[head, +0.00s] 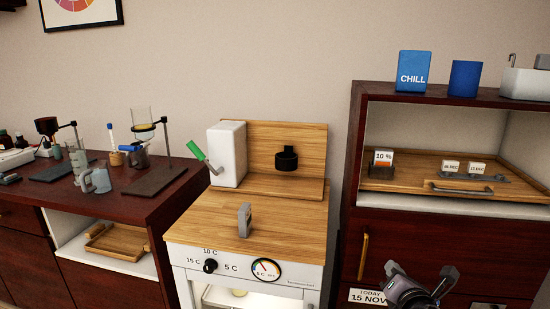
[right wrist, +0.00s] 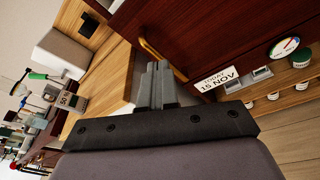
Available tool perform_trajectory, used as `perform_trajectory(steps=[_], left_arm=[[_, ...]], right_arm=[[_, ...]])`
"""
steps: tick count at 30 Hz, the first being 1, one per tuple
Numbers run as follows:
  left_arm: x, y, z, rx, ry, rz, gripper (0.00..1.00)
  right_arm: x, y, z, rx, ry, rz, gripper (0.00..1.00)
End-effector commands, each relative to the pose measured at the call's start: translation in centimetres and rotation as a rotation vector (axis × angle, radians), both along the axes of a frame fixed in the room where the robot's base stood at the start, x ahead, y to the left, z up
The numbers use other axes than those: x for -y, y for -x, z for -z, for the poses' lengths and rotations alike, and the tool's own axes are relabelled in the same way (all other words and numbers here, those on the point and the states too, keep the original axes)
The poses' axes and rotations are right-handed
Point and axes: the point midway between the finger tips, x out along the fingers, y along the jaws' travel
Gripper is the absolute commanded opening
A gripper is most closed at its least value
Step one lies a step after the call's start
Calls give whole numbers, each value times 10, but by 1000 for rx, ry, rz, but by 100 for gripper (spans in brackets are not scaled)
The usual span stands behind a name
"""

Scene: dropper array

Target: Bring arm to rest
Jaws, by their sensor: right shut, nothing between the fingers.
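My right gripper (head: 422,281) is at the lower right of the head view, in front of the dark red cabinet (head: 400,225). In the right wrist view its fingers (right wrist: 157,85) are together with nothing between them. They point toward the cabinet front, near the brass handle (right wrist: 150,48) and the date card (right wrist: 214,77) reading "TODAY 15 NOV". The fingers look apart from both. My left gripper is in neither view.
A wood-topped unit (head: 256,222) with a dial and gauge stands in the middle, bearing a white box with a green-handled lever (head: 197,153). A dark bench (head: 110,197) with glassware is at left. A wooden tray (head: 400,184) sits in the cabinet's open shelf.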

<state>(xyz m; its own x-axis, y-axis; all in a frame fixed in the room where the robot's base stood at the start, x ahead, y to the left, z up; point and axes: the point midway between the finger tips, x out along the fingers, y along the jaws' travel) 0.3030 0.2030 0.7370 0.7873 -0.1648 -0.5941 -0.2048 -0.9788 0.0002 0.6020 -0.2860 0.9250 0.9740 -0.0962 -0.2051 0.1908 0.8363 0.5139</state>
Motion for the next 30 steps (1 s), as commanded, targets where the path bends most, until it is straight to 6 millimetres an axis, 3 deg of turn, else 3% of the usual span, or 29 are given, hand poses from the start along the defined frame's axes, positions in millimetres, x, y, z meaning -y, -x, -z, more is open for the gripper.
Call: perform_trajectory(steps=[1, 3, 12, 21, 25, 30], left_arm=[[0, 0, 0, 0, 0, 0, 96], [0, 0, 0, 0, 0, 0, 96], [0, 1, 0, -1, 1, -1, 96], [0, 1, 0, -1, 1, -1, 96], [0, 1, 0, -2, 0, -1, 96], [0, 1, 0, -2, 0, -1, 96]], right_arm=[[-15, 18, 27, -43, -152, -1, 0], [-30, 41, 54, -92, -361, 15, 0], [-78, 148, 138, -279, -1231, 245, 0], [-89, 254, 180, -331, -1982, 675, 0], [-86, 284, 186, -304, -2178, 825, 0], [-84, 299, 189, -278, -2288, 913, 0]])
